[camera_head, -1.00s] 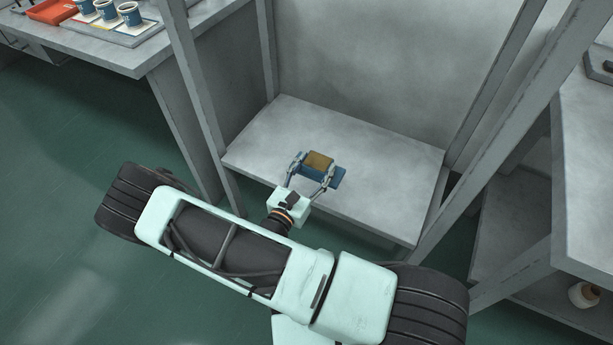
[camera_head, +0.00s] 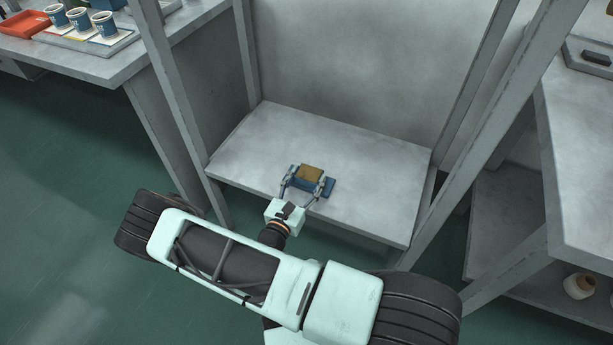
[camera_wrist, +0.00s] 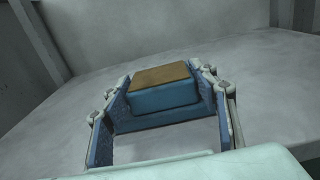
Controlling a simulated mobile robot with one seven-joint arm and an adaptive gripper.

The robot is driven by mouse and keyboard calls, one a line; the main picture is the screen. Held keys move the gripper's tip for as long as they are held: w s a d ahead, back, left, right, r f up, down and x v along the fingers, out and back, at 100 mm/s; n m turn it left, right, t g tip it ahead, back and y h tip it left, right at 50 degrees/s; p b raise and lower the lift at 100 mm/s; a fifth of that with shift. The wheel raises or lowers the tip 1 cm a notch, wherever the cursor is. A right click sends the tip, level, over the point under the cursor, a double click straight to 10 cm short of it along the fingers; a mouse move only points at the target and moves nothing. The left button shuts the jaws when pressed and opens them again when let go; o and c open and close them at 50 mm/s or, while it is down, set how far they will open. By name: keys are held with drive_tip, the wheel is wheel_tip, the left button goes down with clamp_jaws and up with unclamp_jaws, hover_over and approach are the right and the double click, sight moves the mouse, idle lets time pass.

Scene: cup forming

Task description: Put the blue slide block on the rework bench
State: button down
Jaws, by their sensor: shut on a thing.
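The blue slide block (camera_head: 311,174) has a tan top. It is at the low grey platform (camera_head: 265,135) in the middle of the head view, near its front edge. My gripper (camera_head: 306,184) has a finger on each side of the block and is shut on it. In the wrist view the block (camera_wrist: 165,97) sits level between the fingers, with the grey surface behind it. Its underside is hidden, so I cannot tell whether it touches the platform. Which surface is the rework bench is not marked.
Grey posts (camera_head: 183,110) and a back panel (camera_head: 350,65) frame the platform. A table (camera_head: 100,65) at upper left holds blue cups (camera_head: 103,24) and a red tray (camera_head: 22,24). Another grey bench (camera_head: 590,150) stands at right, with a dark item (camera_head: 596,58) on it.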

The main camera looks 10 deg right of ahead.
drive_tip(key=shift+r, duration=0.1)
drive_tip(key=c, duration=1.2)
unclamp_jaws()
drive_tip(key=shift+f, duration=0.3)
drive_tip(key=o, duration=0.4)
drive_tip(key=shift+s+a+b, duration=0.1)
drive_tip(key=shift+b, duration=0.2)
